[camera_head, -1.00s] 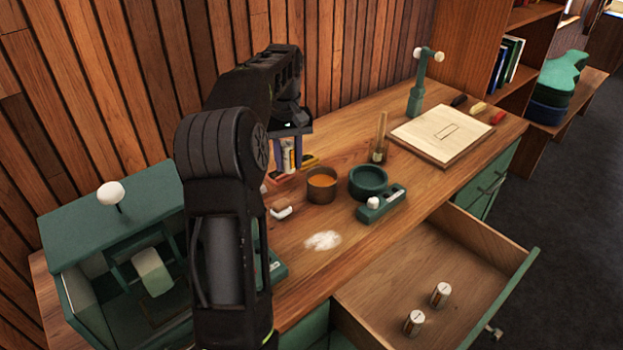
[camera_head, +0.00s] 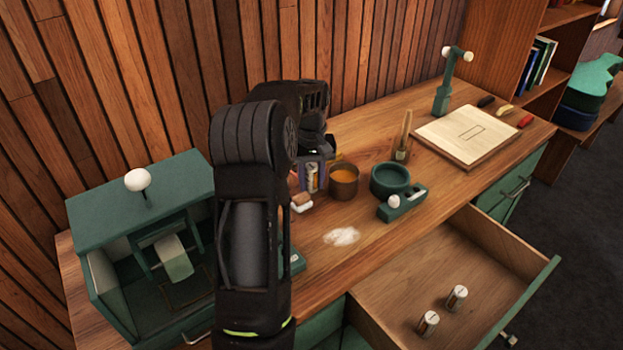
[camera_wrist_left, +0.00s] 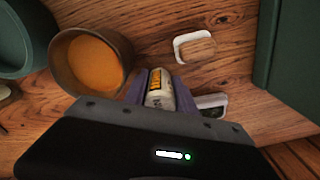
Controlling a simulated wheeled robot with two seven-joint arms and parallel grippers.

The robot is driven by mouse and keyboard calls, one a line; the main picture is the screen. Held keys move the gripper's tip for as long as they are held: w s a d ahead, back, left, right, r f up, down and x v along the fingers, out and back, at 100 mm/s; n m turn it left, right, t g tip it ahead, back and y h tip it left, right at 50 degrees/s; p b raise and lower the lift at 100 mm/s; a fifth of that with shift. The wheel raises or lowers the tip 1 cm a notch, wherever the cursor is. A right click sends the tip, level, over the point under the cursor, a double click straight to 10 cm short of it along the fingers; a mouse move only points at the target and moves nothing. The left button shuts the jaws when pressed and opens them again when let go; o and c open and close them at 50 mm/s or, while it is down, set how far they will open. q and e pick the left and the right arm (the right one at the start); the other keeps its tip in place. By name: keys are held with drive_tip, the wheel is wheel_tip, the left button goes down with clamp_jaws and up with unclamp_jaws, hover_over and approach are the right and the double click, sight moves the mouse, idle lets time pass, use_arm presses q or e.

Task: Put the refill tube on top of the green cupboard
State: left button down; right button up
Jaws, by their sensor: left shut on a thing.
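The refill tube (camera_wrist_left: 160,88), small and pale with a yellow and dark label, is between the purple fingers of my left gripper (camera_wrist_left: 158,92), which is shut on it. In the head view the tube (camera_head: 312,178) is just left of the copper-coloured pot, partly hidden by the gripper. I cannot tell whether it touches the bench. The green cupboard (camera_head: 178,178) stands at the left end of the bench, with a white round knob on its flat top and an open front. My right gripper is not in view.
An orange-filled pot (camera_head: 344,184), a green bowl (camera_head: 390,180), a green tool (camera_head: 402,204) and a small white-edged block (camera_wrist_left: 195,48) are near the gripper. An open drawer (camera_head: 410,290) with two small tubes juts out in front. My left arm partly covers the cupboard's right side.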

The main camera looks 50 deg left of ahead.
use_arm(q)
drive_tip(key=shift+f, duration=0.2)
drive_tip(key=c, duration=1.3)
unclamp_jaws()
drive_tip(key=shift+r, duration=0.1)
drive_tip(key=shift+r, duration=0.1)
wheel_tip(320, 180, up, 9)
drive_tip(key=shift+r+b, duration=0.2)
drive_tip(key=shift+b, duration=0.2)
drive_tip(key=shift+r+p, duration=1.3)
drive_tip(key=shift+r, duration=0.15)
drive_tip(key=shift+f, duration=0.1)
